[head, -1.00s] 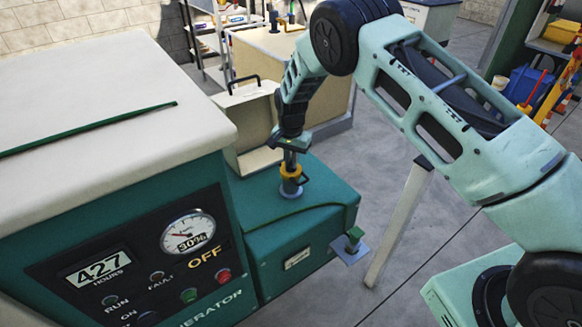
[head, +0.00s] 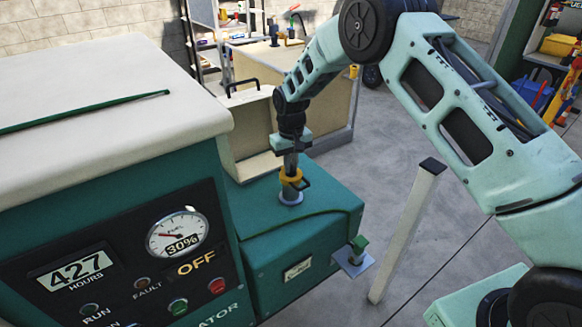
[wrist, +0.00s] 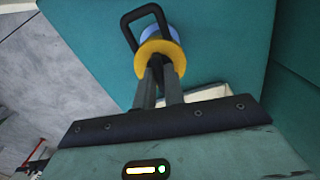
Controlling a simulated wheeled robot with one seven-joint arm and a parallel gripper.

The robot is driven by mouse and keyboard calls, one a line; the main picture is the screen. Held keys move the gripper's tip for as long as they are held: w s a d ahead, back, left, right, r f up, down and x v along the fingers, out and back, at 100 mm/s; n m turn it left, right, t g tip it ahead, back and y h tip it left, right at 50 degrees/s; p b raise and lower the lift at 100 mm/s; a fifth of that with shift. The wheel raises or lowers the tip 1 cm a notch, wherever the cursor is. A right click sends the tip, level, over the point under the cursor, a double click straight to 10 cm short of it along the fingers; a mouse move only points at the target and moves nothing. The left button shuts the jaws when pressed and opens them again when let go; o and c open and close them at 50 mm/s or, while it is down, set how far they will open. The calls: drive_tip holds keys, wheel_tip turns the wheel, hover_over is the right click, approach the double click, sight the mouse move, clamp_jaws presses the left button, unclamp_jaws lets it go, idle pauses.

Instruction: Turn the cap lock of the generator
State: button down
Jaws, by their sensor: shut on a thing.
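The generator (head: 135,195) is teal with a cream top, on the left of the head view. A lower teal box (head: 310,228) joins its right side. On that box stands the cap lock, a yellow collar (head: 291,181) with a black loop on a blue-grey base (head: 290,197). The fingers (wrist: 160,72) hide part of the collar.
A cream box with a black handle (head: 250,125) stands behind the cap. A pale post (head: 405,230) rises right of the teal box, near a small green fitting (head: 358,246). The generator's panel reads OFF.

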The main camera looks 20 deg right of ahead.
drive_tip(key=shift+n, duration=0.7)
drive_tip(key=c, duration=1.5)
unclamp_jaws()
wheel_tip(320, 180, up, 18)
drive_tip(key=b, duration=0.3)
drive_tip(key=shift+f, duration=0.25)
